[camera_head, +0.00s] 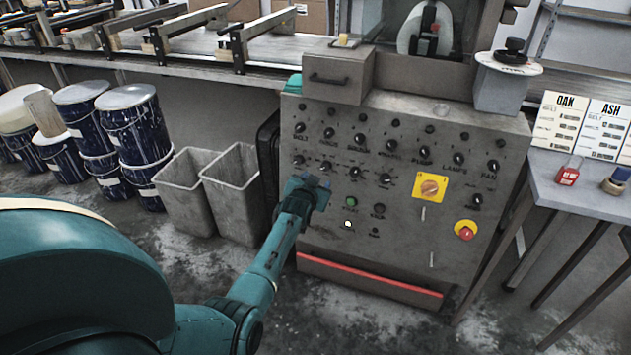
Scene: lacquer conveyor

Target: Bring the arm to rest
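My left arm, teal, reaches in from the lower left toward a grey control panel (400,225). My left gripper (318,186) is in front of the left part of the panel, by the lower row of knobs. Its fingers are small and dark against the panel, so I cannot tell whether they are open or shut, or whether they touch it. The arm and gripper hide part of the panel's left edge. My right gripper is not in view.
The panel carries black knobs, a green button (351,202), a yellow-backed rotary switch (430,187) and a red stop button (466,232). Grey bins (235,195) and blue drums (132,125) stand left. A side table (590,190) with OAK and ASH cards stands right.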

